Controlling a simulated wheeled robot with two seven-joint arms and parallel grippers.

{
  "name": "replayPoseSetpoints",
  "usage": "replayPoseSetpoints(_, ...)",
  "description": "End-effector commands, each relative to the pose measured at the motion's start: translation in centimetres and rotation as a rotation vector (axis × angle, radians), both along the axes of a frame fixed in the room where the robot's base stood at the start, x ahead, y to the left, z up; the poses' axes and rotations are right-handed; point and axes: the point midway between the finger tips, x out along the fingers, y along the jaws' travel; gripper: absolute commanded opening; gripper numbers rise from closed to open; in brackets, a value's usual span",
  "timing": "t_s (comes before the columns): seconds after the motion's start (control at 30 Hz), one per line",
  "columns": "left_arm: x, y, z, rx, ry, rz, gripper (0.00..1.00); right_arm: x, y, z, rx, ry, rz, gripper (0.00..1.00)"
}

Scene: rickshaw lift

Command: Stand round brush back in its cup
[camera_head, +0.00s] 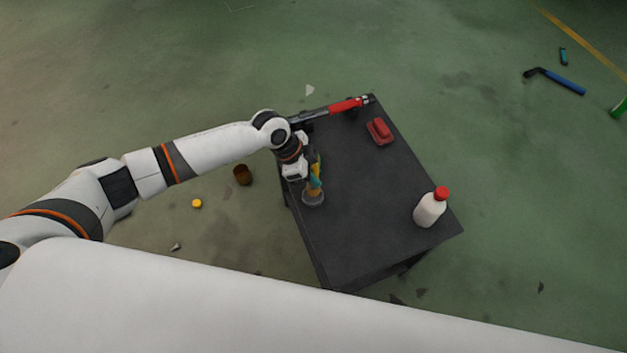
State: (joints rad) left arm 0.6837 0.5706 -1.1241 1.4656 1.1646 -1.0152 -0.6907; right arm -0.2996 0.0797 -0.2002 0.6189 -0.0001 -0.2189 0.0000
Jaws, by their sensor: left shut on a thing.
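My left gripper (309,178) is over the left side of the dark table, shut on the round brush (315,184), which shows teal and yellow parts. The brush's lower, brownish end is over or at the small grey cup (313,201) standing near the table's left edge. I cannot tell whether that end is inside the cup or just above it. The gripper's wrist hides part of the brush. My right gripper is not in view.
The dark table (365,205) also holds a white bottle with a red cap (430,208), a red block-like object (379,131) and a red-handled tool (345,105) at the far edge. The table's middle is clear. A brown cup-like object (243,174) is on the floor.

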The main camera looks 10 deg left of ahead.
Motion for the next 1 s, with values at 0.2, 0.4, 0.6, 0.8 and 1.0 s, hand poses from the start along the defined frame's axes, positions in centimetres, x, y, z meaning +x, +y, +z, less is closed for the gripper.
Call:
replayPoseSetpoints(0.2, 0.0, -0.1, -3.0, 0.0, 0.001, 0.0, 0.01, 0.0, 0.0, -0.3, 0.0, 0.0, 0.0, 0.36)
replayPoseSetpoints(0.4, 0.0, 0.0, -3.9, 0.0, 0.0, 0.0, 0.02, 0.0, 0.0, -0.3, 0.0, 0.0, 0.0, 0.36)
replayPoseSetpoints(0.6, -0.1, 0.0, -3.9, 0.001, 0.001, 0.0, 0.39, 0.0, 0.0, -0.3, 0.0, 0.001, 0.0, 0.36)
replayPoseSetpoints(0.8, 0.0, 0.0, -3.8, 0.0, 0.0, 0.0, 0.46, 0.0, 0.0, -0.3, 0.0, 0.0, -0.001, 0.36)
replayPoseSetpoints(1.0, 0.0, 0.2, -3.4, 0.0, -0.001, 0.0, 0.46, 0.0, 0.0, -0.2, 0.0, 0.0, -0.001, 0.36)
